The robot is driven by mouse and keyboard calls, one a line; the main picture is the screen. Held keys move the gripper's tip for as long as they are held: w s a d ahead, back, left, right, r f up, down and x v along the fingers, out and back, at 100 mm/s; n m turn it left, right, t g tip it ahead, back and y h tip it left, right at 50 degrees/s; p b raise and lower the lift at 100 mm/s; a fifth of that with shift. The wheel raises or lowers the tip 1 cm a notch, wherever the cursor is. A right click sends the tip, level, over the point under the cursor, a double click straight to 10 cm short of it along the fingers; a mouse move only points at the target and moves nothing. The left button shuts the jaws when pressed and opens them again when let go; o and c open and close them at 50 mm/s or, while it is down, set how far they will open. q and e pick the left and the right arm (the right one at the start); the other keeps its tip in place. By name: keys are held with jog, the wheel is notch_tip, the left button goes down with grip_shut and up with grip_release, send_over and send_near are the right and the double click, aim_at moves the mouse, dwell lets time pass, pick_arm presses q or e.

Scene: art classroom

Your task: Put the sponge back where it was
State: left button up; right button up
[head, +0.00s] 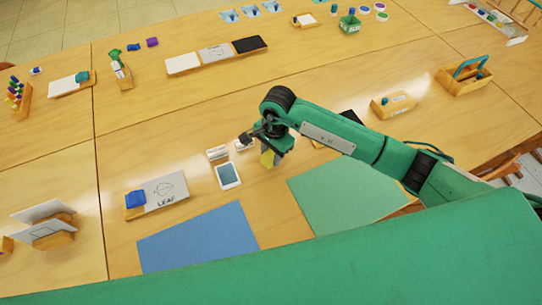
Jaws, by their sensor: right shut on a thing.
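My right gripper (262,138) reaches in from the right over the middle of the table, beside the small white items. It is shut on a small yellow block that looks like the sponge (267,159). The block shows just below the fingers, partly hidden by the gripper and wrist. I cannot tell whether it touches the table. My left gripper is out of view.
Left of the gripper are a white tablet-like card (228,176) and a small white holder (217,153). A blue sheet (198,238) and a green sheet (345,192) lie in front. A LEAF card (167,189) lies left. A wooden caddy (464,82) stands back right.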

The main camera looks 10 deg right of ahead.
jog(key=shift+f, duration=1.25)
jog(key=o, duration=0.8)
jog(key=shift+o, duration=0.4)
jog(key=shift+r, duration=0.3)
jog(key=r, duration=0.3)
jog(key=r+b, duration=0.1)
jog(key=shift+w+d+r, duration=0.25)
jog(key=shift+d+r, duration=0.05)
jog(key=shift+r, duration=0.05)
jog(key=r, duration=0.3)
jog(key=r+b, duration=0.1)
jog(key=r, duration=0.1)
jog(key=shift+w+d+r, duration=0.2)
jog(key=shift+d+r, duration=0.05)
jog(key=shift+r, duration=0.7)
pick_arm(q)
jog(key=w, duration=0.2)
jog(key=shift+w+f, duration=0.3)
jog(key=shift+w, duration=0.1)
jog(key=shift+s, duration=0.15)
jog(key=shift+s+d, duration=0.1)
pick_arm(e)
jog(key=shift+s+f, duration=0.1)
jog(key=shift+s, duration=0.05)
